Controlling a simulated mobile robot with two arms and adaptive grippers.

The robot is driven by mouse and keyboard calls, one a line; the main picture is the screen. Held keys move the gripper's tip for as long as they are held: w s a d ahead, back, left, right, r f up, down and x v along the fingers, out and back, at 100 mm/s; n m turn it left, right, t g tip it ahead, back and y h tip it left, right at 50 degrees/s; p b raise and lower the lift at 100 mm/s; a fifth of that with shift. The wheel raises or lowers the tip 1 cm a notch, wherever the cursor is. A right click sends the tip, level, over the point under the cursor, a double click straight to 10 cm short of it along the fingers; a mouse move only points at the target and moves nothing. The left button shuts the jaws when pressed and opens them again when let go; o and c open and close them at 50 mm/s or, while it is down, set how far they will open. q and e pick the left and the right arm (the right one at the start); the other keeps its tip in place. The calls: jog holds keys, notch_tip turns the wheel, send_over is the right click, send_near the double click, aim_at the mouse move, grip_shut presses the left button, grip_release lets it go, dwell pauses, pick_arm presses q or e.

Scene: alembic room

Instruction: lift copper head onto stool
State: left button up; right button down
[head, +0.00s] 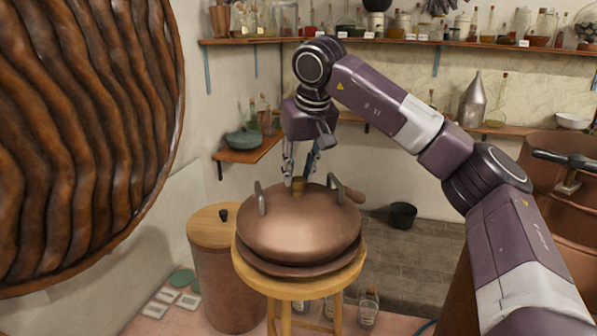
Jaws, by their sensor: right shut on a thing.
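The copper head (300,230) is a wide, domed copper vessel with two upright grey loop handles and a short brownish stub on top. It is upright over the round wooden stool (300,288), with its flared lower rim at the seat. Whether the rim presses on the seat or hangs just above it, I cannot tell. My right gripper (298,178) points straight down from above. Its fingers are shut on the stub at the top of the copper head. My left gripper is not in view.
A copper drum with a wooden lid (218,222) stands left of the stool. Bottles (368,306) stand on the floor below. A black bucket (403,215) is behind to the right. Large copper vessels (565,190) fill the right side. A brown ridged round object (80,130) blocks the left.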

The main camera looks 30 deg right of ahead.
jog(key=shift+r, duration=0.15)
jog(key=c, duration=1.5)
grip_release()
jog(key=shift+s, duration=0.1)
jog(key=shift+c, duration=0.2)
jog(key=shift+f, duration=0.25)
jog(key=shift+s+r, duration=0.1)
jog(key=shift+r, duration=0.35)
jog(key=v, duration=1.1)
jog(key=shift+s+a+r, duration=0.15)
jog(key=shift+s+r, duration=0.05)
